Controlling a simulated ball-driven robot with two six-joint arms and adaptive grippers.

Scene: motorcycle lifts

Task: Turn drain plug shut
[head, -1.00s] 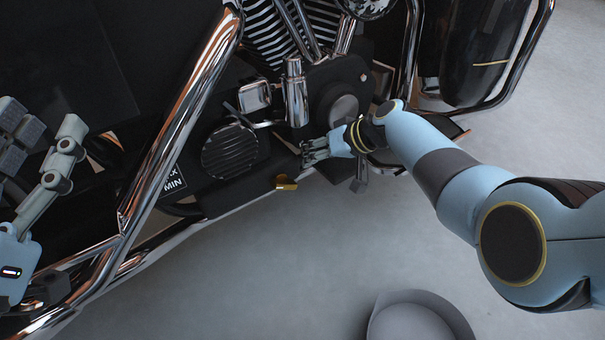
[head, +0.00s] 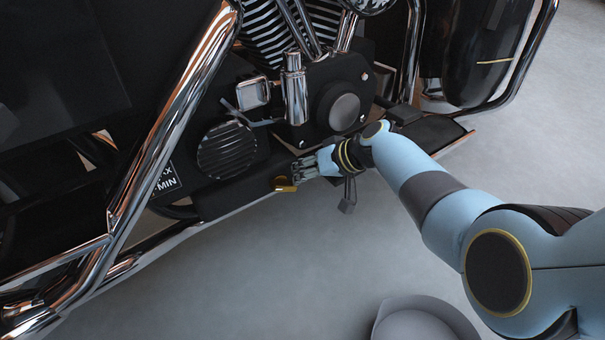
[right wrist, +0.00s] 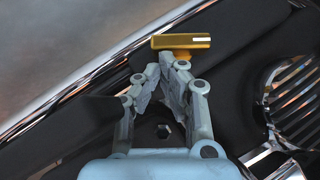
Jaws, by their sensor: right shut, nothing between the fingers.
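The drain plug is a small brass-gold piece (head: 284,185) low on the motorcycle's dark underside. In the right wrist view it shows as a golden bar (right wrist: 181,41) with a short stem below it. My right gripper (head: 297,172) is just right of the plug in the head view. In the right wrist view its fingertips (right wrist: 166,67) are together and empty, by the plug's stem. I cannot tell whether they touch it. My left gripper is not in the head view.
The motorcycle's ribbed round cover (head: 227,149) and chrome frame tube (head: 180,115) are left of the plug. A grey round pan (head: 425,325) stands on the floor at the bottom. The floor (head: 280,260) between is clear.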

